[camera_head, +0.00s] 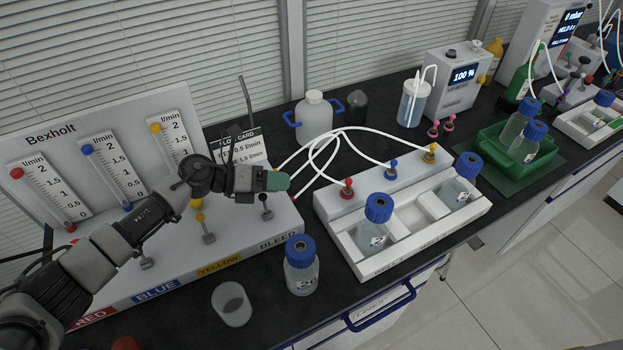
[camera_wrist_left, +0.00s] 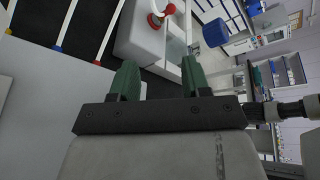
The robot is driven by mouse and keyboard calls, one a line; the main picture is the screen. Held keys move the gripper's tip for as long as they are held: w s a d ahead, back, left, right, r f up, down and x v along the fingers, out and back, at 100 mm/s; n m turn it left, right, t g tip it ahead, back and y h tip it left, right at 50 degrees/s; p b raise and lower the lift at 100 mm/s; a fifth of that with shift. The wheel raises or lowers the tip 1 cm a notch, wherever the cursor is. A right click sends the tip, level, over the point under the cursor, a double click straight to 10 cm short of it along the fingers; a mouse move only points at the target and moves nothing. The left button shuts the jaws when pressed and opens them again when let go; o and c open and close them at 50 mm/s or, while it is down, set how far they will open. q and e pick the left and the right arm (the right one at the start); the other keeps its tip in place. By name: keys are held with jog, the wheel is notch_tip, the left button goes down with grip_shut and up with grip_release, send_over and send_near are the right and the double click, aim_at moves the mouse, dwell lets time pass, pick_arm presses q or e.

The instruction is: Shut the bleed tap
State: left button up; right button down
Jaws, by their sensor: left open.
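The bleed tap (camera_head: 266,207) is a small grey lever tap at the right end of the flow panel, above the BLEED label (camera_head: 279,240). Its lower part shows in the head view; its upper part is hidden behind my left gripper. My left gripper (camera_head: 277,181) has green fingers and is just above and over the tap, with no clear contact visible. In the left wrist view its two fingers (camera_wrist_left: 160,82) are apart with nothing between them. The tap cannot be made out in that view. My right gripper is not in view.
The flow panel (camera_head: 75,135) carries several scales and similar taps, including the yellow one (camera_head: 208,238). A white rack (camera_head: 360,262) with tubes stands to the right.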

pick_arm(q)
jog(key=s+d+r, duration=0.4)
jog(key=d+r, duration=0.1)
jog(key=d, duration=0.3)
jog(key=shift+d+r+b, duration=0.3)
jog(key=shift+d+r, duration=0.05)
jog(key=shift+s, duration=0.1)
